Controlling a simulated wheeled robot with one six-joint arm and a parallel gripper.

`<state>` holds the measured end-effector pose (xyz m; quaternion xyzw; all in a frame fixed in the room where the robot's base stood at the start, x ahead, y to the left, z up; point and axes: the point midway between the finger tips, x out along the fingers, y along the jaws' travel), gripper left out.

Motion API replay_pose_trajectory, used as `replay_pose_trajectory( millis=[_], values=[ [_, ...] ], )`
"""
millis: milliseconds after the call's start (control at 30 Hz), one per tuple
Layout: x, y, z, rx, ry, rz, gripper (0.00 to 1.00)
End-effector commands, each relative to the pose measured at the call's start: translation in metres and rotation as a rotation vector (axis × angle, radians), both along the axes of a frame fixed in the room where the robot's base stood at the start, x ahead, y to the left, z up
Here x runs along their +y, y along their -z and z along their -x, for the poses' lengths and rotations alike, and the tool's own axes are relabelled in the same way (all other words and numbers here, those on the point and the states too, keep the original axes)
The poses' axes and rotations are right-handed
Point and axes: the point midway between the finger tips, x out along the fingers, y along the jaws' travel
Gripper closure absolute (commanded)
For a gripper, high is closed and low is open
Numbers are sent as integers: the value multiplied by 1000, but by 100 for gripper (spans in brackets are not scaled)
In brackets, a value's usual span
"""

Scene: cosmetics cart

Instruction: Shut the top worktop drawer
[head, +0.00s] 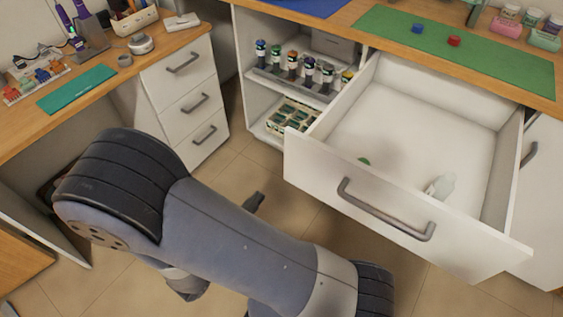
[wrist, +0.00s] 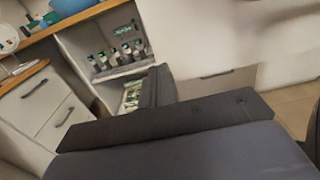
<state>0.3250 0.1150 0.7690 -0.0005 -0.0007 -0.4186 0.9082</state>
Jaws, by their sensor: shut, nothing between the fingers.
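The top worktop drawer (head: 400,225) is pulled well out under the right worktop in the head view. It has a white front with a grey bar handle (head: 385,210). A small green round item (head: 364,161) and a pale bottle (head: 440,187) lie inside it. My gripper (head: 254,202) is shut and empty, left of the drawer front and apart from it; my arm hides most of it. In the wrist view the shut dark fingers (wrist: 158,86) point toward the shelf unit, and a blurred white surface fills the upper right.
An open shelf unit (head: 245,75) with bottles (head: 292,65) and a patterned box (head: 291,116) stands left of the drawer. A white three-drawer unit (head: 188,95) is closed at the left. Tiled floor (head: 235,165) is free between them. A green mat (head: 480,50) covers the worktop above.

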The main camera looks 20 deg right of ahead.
Motion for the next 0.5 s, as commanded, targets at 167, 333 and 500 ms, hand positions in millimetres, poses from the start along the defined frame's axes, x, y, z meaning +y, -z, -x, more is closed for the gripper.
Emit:
replay_pose_trajectory(
  millis=[167, 333, 500],
  values=[
    [-24, 0, -19, 1, 7, -1, 100],
    [-44, 0, -35, 1, 6, 0, 100],
    [-63, 0, -52, 0, 5, -1, 100]
  ],
)
